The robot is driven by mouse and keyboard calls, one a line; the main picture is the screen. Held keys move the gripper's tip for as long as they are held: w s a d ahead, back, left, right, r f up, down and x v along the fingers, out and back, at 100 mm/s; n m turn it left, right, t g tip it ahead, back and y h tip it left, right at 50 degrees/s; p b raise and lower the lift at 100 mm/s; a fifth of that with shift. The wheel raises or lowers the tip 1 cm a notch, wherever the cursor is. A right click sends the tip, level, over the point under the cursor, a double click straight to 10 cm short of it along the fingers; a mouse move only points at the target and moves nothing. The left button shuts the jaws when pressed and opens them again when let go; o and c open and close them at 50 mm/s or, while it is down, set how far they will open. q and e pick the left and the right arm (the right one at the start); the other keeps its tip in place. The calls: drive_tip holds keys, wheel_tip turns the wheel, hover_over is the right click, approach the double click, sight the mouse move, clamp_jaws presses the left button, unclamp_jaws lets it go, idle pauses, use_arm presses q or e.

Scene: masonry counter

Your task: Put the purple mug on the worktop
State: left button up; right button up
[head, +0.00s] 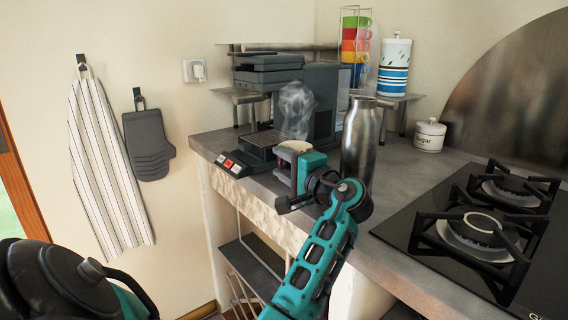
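The grey worktop (275,187) runs along the wall. My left gripper (292,158) is over the worktop's front part, in front of the coffee machine (300,85) and left of the steel bottle. The finger gap is hidden. My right gripper is not in view.
A steel bottle (361,138) stands close to my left wrist. A sugar jar (430,135), a striped canister (395,67) and a black gas hob (440,235) are to the right. Whitish vapour (296,108) hangs before the coffee machine. Some worktop between bottle and hob is clear.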

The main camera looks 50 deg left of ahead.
use_arm(q)
drive_tip(key=o, duration=0.4)
drive_tip(key=shift+r, duration=0.15)
drive_tip(key=d, duration=0.4)
drive_tip(key=s+d, duration=0.1)
drive_tip(key=d, duration=0.3)
drive_tip(key=d+p, duration=0.1)
drive_tip(key=d, duration=0.3)
drive_tip(key=shift+s, duration=0.25)
